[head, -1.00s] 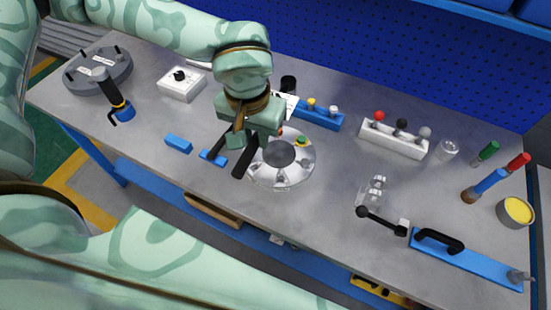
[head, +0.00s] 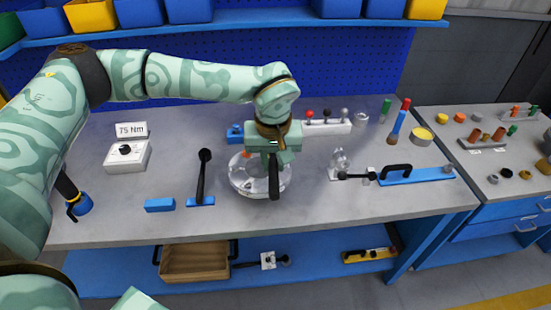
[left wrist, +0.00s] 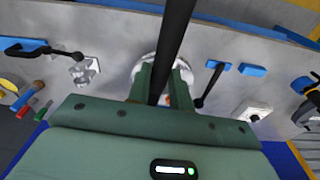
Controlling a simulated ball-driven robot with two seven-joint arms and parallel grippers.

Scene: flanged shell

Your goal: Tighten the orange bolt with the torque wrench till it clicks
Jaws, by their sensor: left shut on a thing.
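My left gripper (head: 274,160) is shut on a long black bar, which looks like the torque wrench handle (head: 274,182). The handle (left wrist: 175,45) also crosses the left wrist view between the fingers. The gripper is above the round silver flanged shell (head: 242,182) and hides part of it. In the left wrist view a small orange spot, apparently the orange bolt (left wrist: 168,100), shows between the fingers. Whether the wrench's head sits on the bolt is hidden. My right gripper is not in view.
A second black round-headed tool (head: 202,170) rests on a blue block (head: 201,201), left of the shell. Farther left is a white dial box (head: 127,156) with a "75 Nm" card. To the right are a clear-knobbed fixture (head: 340,160) and a blue plate with a black handle (head: 420,176).

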